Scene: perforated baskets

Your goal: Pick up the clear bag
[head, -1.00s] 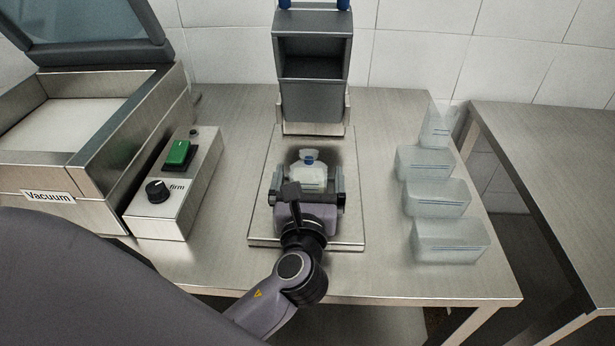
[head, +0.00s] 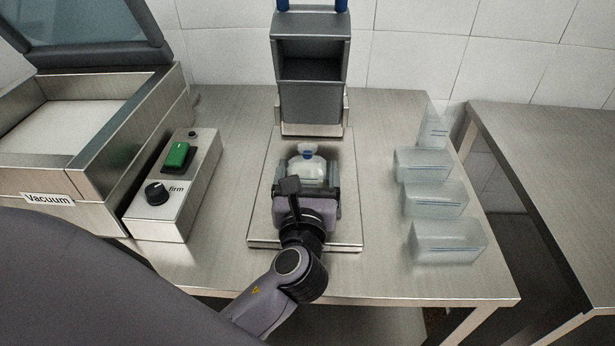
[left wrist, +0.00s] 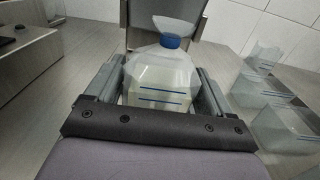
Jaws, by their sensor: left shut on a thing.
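The clear bag (head: 307,168) stands upright on the metal plate (head: 262,215) in the middle of the table. It is translucent, with a blue closure at its top and pale contents. In the left wrist view the bag (left wrist: 160,80) shows two blue lines on its front. My left gripper (head: 306,186) is shut on the bag, with one finger on each side; the gripper also shows in the left wrist view (left wrist: 160,92). The gripper hides the bag's lower part in the head view. My right gripper is not in view.
A grey dispenser (head: 312,100) stands just behind the plate. A vacuum machine (head: 90,165) and a control box with a green switch (head: 177,155) and black knob (head: 157,191) are on the left. Several clear containers (head: 435,202) line the right side. Bare table lies between plate and containers.

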